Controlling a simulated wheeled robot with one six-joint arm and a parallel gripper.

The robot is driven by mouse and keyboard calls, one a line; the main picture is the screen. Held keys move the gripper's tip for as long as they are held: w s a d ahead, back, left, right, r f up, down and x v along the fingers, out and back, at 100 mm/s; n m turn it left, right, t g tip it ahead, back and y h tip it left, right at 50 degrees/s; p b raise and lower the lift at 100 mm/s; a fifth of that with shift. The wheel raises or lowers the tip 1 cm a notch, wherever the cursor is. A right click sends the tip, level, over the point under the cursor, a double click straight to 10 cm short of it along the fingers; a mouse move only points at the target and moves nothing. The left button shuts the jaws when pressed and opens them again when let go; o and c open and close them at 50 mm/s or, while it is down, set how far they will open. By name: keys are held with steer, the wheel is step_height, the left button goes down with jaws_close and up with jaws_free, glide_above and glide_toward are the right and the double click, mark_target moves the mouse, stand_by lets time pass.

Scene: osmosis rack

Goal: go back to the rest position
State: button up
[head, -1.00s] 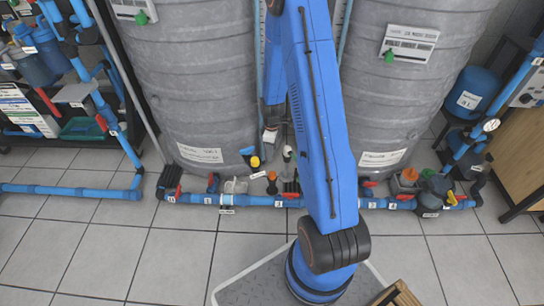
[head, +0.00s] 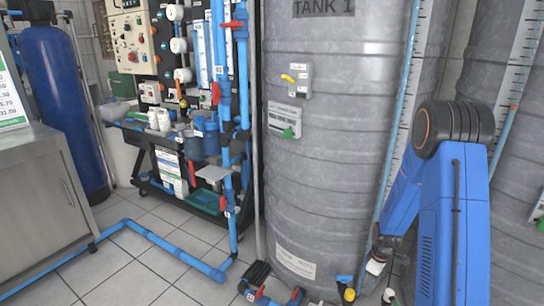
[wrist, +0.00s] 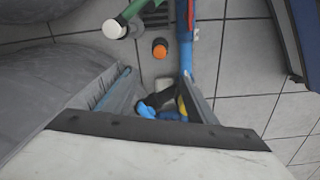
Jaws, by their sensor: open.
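My gripper (wrist: 158,82) shows in the wrist view with its two grey fingers apart. The space between them is empty; behind it lie a blue fitting (wrist: 147,109) and a dark valve part near the floor. My blue arm (head: 452,215) stands bent at the right of the head view, with its dark elbow joint at the top and the forearm sloping down to the left. The gripper end is hard to make out there, low in front of the tanks.
A large grey tank (head: 330,160) marked TANK 1 fills the centre. Blue floor pipes (head: 165,248), an equipment rack (head: 160,170), a blue cylinder (head: 62,110) and a steel cabinet (head: 45,200) stand left. Some tiled floor (head: 130,280) is clear. An orange cap (wrist: 160,49) is near the gripper.

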steer(key=s+a+r+m+t, duration=0.1)
steer(key=s+a+r, duration=0.2)
steer(key=r, duration=0.6)
steer(key=s+a+r+m, duration=0.2)
steer(key=s+a+r, duration=0.1)
steer(key=r, duration=0.6)
steer(key=s+a+r+m+t, duration=0.1)
steer(key=s+a+r, duration=0.2)
steer(key=r, duration=0.6)
steer(key=s+a+r+m+t, duration=0.1)
steer(key=s+a+r, duration=0.1)
steer(key=s+r, duration=0.2)
steer(key=s+a+r+m, duration=0.2)
steer(key=s+r, duration=0.2)
steer(key=s, duration=0.6)
steer(key=s+a+r+m+t, duration=0.1)
steer(key=s+a+r, duration=0.1)
steer(key=s+r, duration=0.2)
steer(key=s, duration=0.3)
steer(key=shift+s+m+t, duration=0.15)
steer(key=shift+m+t, duration=0.15)
